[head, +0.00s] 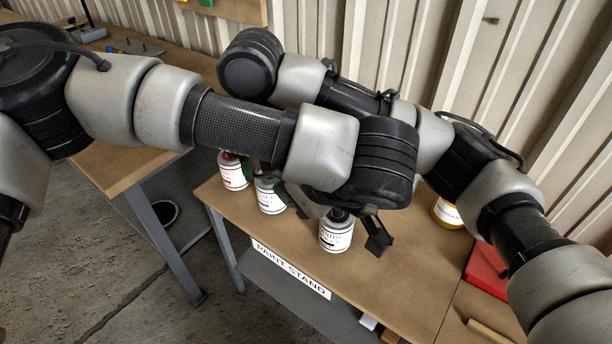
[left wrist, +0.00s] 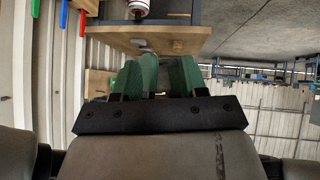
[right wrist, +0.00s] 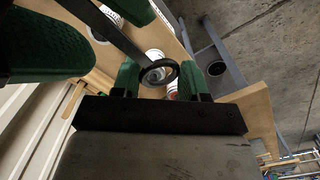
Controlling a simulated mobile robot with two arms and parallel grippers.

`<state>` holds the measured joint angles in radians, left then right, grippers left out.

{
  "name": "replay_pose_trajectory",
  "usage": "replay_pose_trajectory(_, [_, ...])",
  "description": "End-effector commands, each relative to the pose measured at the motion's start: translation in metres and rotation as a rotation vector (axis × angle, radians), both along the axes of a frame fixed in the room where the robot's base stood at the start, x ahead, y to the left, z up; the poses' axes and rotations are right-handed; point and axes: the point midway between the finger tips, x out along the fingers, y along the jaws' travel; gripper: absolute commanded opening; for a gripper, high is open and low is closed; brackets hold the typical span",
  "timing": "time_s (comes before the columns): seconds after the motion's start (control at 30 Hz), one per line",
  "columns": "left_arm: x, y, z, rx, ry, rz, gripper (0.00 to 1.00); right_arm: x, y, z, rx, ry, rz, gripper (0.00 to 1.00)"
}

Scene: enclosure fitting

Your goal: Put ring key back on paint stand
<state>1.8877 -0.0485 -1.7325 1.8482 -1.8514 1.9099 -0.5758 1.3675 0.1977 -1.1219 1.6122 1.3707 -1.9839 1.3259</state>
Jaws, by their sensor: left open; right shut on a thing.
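The ring key (right wrist: 158,72) shows in the right wrist view as a dark ring with a flat dark bar running up and left. My right gripper (right wrist: 170,78) is shut on it, and the ring lies by its green fingers. My left gripper (left wrist: 162,76) is open, with green fingers pointing up in its wrist view. Large green fingers beside the bar in the right wrist view look like the left gripper's. The paint stand (head: 400,270) is a wooden-topped bench with a sign. In the head view, my crossed arms hide the key and most of both grippers.
Paint cans (head: 336,231), (head: 270,195), (head: 233,171) stand along the stand's left part, close below my arms. A yellow can (head: 447,213) stands farther right, near a red item (head: 487,270). Another bench (head: 120,165) is at left. The stand's front middle is clear.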

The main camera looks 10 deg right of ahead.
Motion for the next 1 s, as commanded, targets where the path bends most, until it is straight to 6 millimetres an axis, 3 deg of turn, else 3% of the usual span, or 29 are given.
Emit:
replay_pose_trajectory(0.17, [0.0001, 0.0001, 0.0000, 0.000, 0.001, 0.001, 0.43, 0.0000, -0.0001, 0.0001, 0.000, 0.000, 0.000, 0.13])
replay_pose_trajectory(0.43, [0.0001, -0.0001, 0.0002, -0.001, 0.000, 0.001, 0.03, -0.0001, 0.0002, 0.0001, 0.001, 0.000, 0.000, 0.13])
replay_pose_trajectory(0.57, [0.0003, -0.0002, 0.0003, -0.001, -0.001, 0.001, 0.00, -0.0004, 0.0006, 0.0001, 0.001, 0.000, 0.000, 0.13])
replay_pose_trajectory(0.6, [0.0004, -0.0002, 0.0006, -0.002, -0.002, 0.001, 0.00, -0.0005, 0.0007, 0.0001, 0.001, 0.000, 0.000, 0.48])
replay_pose_trajectory(0.7, [0.0004, -0.0002, 0.0006, -0.001, -0.001, 0.001, 0.00, -0.0005, 0.0006, 0.0000, 0.001, 0.000, 0.000, 0.64])
replay_pose_trajectory(0.77, [0.0003, -0.0002, 0.0005, -0.001, -0.001, 0.001, 0.00, -0.0004, 0.0005, 0.0000, 0.001, 0.000, 0.000, 0.73])
replay_pose_trajectory(1.0, [0.0001, 0.0000, 0.0004, -0.001, 0.000, 0.001, 0.00, -0.0001, 0.0001, 0.0001, 0.000, 0.000, 0.000, 0.74])
